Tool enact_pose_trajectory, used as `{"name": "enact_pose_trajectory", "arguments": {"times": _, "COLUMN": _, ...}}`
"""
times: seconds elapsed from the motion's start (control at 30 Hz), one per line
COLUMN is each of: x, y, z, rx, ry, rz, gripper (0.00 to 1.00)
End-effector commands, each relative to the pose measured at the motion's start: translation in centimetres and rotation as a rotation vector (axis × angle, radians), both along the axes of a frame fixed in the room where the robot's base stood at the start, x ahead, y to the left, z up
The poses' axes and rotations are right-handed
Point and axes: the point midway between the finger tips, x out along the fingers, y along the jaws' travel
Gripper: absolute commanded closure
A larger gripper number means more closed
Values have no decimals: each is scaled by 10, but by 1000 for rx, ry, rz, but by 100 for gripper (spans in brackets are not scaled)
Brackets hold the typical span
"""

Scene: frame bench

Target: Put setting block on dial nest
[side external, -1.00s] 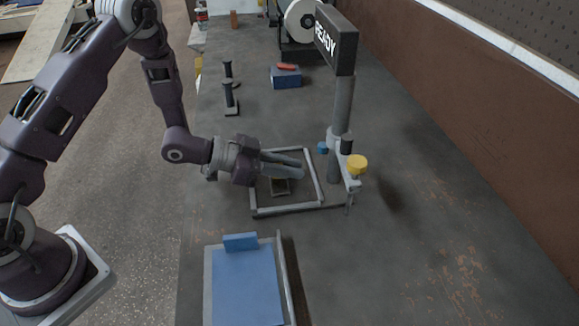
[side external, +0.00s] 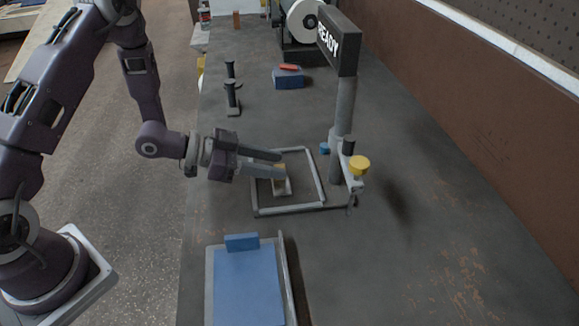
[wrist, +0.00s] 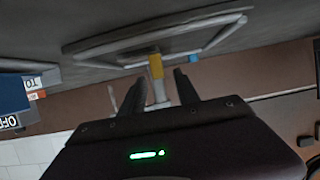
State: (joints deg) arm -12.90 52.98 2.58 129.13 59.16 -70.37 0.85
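A small block with a yellow face (side external: 280,168), which I take as the setting block, stands inside the grey square frame (side external: 258,196) in the side view. A pale piece (side external: 282,188), perhaps the dial nest, shows just below it; the contact between them is not clear. In the wrist view a yellow upright piece (wrist: 155,67) shows between the fingertips, with bare gaps on both sides. My gripper (side external: 282,164) comes in low from the left with its fingers apart at the block. It also shows open in the wrist view (wrist: 158,85).
A post stand with a READY sign (side external: 340,46) and a yellow knob (side external: 359,165) rises at the frame's right edge. A blue tray (side external: 248,285) lies in front. The bench at right is clear.

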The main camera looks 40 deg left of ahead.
Motion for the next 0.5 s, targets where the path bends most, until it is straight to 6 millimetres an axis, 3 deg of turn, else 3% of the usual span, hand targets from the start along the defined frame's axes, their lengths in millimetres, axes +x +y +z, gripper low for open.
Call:
{"name": "enact_pose_trajectory", "arguments": {"times": 0.2, "x": -34, "y": 35, "z": 20, "rx": 0, "ry": 0, "rz": 5, "gripper": 62}}
{"name": "enact_pose_trajectory", "arguments": {"times": 0.5, "x": -46, "y": 46, "z": 27, "rx": 1, "ry": -1, "rz": 0, "gripper": 62}}
